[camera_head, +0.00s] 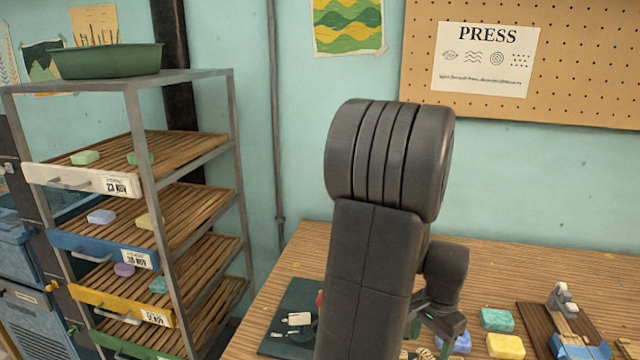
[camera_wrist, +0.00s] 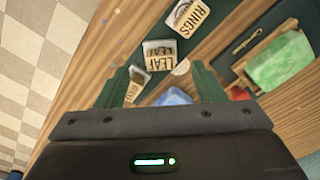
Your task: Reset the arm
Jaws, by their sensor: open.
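My arm rises in the middle of the head view and covers part of the wooden table (camera_head: 300,255). My gripper (camera_head: 440,338) hangs low to the right of the arm, above the table. In the wrist view my gripper (camera_wrist: 160,88) shows two green fingers spread apart, open. I see nothing held.
A metal rack (camera_head: 150,120) with slatted trays of soaps stands at left, a green basin (camera_head: 108,62) on top. Teal (camera_head: 497,319) and yellow (camera_head: 505,346) soaps and a wooden press board (camera_head: 535,325) lie right of my gripper. A dark mat (camera_head: 285,325) lies left of the arm.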

